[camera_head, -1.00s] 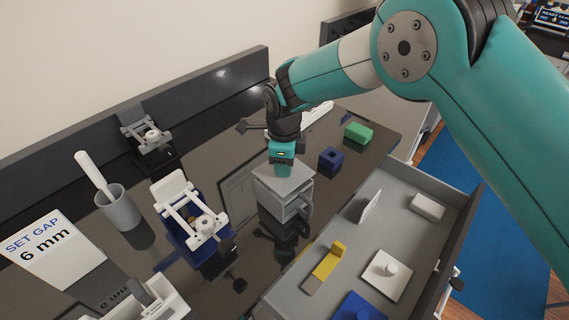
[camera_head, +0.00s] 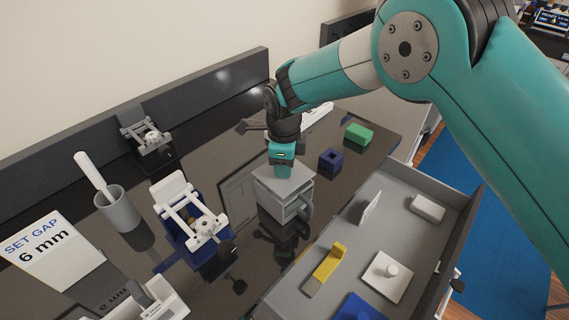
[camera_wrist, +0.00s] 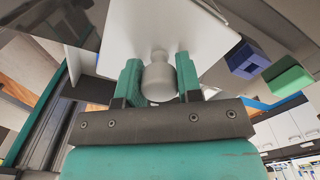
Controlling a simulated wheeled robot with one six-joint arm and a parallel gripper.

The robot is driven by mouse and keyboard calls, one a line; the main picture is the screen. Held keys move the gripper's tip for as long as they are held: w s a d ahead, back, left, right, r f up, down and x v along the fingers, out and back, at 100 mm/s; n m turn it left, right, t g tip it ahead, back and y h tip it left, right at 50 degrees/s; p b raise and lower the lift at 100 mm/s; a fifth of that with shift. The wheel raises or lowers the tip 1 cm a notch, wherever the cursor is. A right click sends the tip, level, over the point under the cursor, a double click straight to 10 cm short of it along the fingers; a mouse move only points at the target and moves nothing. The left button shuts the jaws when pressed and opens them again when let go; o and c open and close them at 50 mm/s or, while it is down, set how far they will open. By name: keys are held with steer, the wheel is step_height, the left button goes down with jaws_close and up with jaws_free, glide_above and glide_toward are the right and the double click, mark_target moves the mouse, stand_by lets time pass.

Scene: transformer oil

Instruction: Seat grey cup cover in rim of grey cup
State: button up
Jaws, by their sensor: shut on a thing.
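The grey cup (camera_head: 291,208) is square-sided with a handle on its right side and stands on the dark worktop. The grey cup cover (camera_head: 283,181) is a flat square plate lying at the cup's top. My gripper (camera_head: 282,170) is above it, pointing down. In the wrist view my gripper (camera_wrist: 158,78) is shut on the round knob of the cover (camera_wrist: 160,35), one teal finger on each side. The cover hides the cup's rim, so I cannot tell whether it is fully seated.
A blue block (camera_head: 331,159) and a green block (camera_head: 358,134) lie right of the cup. An open drawer (camera_head: 420,245) holds a yellow piece (camera_head: 325,268) and a white knobbed plate (camera_head: 387,275). A white-armed fixture (camera_head: 190,215) and a grey pot (camera_head: 118,208) stand left.

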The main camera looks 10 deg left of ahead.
steer(key=shift+f+b, duration=0.8)
steer(key=shift+f, duration=0.4)
steer(key=o, duration=1)
steer(key=shift+r, duration=0.1)
step_height(320, 180, up, 17)
steer(key=b, duration=0.4)
steer(key=shift+r, duration=0.2)
